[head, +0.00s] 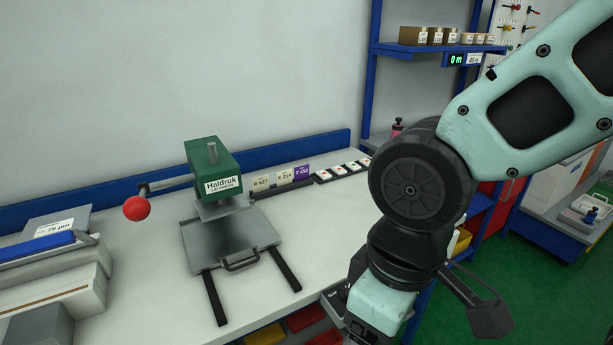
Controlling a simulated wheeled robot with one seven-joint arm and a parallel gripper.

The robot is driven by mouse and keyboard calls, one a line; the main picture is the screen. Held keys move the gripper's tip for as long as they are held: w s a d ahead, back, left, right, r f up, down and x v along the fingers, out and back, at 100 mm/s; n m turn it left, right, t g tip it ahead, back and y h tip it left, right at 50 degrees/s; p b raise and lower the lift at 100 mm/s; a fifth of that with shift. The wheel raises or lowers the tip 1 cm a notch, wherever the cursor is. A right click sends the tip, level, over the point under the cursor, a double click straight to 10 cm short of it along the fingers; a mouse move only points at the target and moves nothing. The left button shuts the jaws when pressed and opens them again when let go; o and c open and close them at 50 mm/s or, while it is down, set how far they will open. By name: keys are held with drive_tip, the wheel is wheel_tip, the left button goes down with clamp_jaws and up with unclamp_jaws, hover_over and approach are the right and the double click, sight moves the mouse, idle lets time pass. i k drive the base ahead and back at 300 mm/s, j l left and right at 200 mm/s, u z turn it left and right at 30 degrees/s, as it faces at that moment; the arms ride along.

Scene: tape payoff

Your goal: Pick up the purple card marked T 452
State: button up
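The purple card (302,171) marked T 452 stands upright at the right end of a row of three cards in a low dark holder (284,189). The holder sits at the back of the bench, near the blue rear rail. Beside the purple card on its left are two pale cards, K 214 (284,176) and what looks like R 627 (261,182). My arm hangs in front on the right, apart from the cards in the picture. My gripper's fingers are not visible, so I cannot see whether it holds anything.
A green Haldruk press (214,168) with a red ball handle (137,208) stands left of the cards. A dark strip with small white pieces (338,171) lies to their right. The white bench top (318,220) is clear in front. Blue shelving (440,48) stands behind my arm.

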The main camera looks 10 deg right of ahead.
sight(301, 172)
drive_tip(key=u, duration=0.2)
drive_tip(key=i+l+u, duration=0.1)
drive_tip(key=l+u, duration=0.3)
drive_tip(key=i+l+u, duration=0.1)
drive_tip(key=l+u, duration=0.6)
drive_tip(key=l, duration=2.4)
